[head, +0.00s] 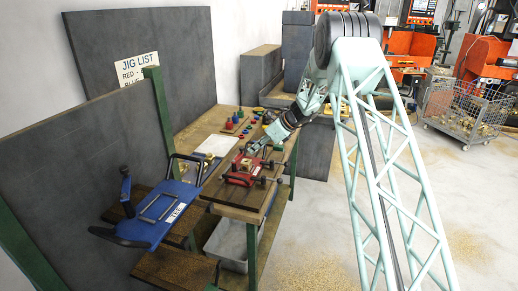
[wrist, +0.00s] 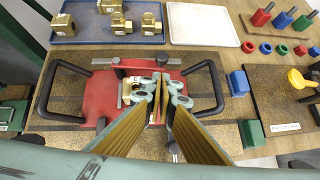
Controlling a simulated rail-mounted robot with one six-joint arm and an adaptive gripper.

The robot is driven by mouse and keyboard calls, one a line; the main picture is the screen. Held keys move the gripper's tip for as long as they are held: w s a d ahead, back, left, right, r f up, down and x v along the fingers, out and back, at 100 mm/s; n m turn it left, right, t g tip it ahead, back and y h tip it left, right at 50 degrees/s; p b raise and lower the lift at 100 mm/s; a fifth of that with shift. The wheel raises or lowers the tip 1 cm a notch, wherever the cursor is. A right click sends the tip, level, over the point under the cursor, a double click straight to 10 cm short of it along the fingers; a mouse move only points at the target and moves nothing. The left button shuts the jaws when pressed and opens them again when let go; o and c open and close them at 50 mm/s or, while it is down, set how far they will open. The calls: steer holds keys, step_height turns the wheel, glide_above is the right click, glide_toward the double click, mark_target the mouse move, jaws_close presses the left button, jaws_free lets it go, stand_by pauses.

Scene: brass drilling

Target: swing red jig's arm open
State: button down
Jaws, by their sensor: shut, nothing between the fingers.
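The red jig (wrist: 98,95) lies flat on the bench, with a black loop handle at each side. It also shows in the head view (head: 240,178). I cannot tell for certain whether this bar is the swing arm. A brass piece (wrist: 130,88) sits near the jig's middle, partly hidden by my fingers. My gripper (wrist: 161,88) is shut and empty, over the jig's middle, right of the brass piece. I cannot tell whether the fingertips touch the jig.
A blue tray (wrist: 75,38) with several brass fittings and a white tray (wrist: 204,38) lie beyond the jig. A blue block (wrist: 238,83) and a green block (wrist: 251,133) stand at right. Colored pins stand far right. A blue jig (head: 165,212) is left of the bench.

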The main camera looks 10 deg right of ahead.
steer(key=shift+w+a, duration=0.8)
steer(key=shift+a, duration=0.2)
steer(key=shift+w+a, duration=0.15)
steer(key=shift+a, duration=0.05)
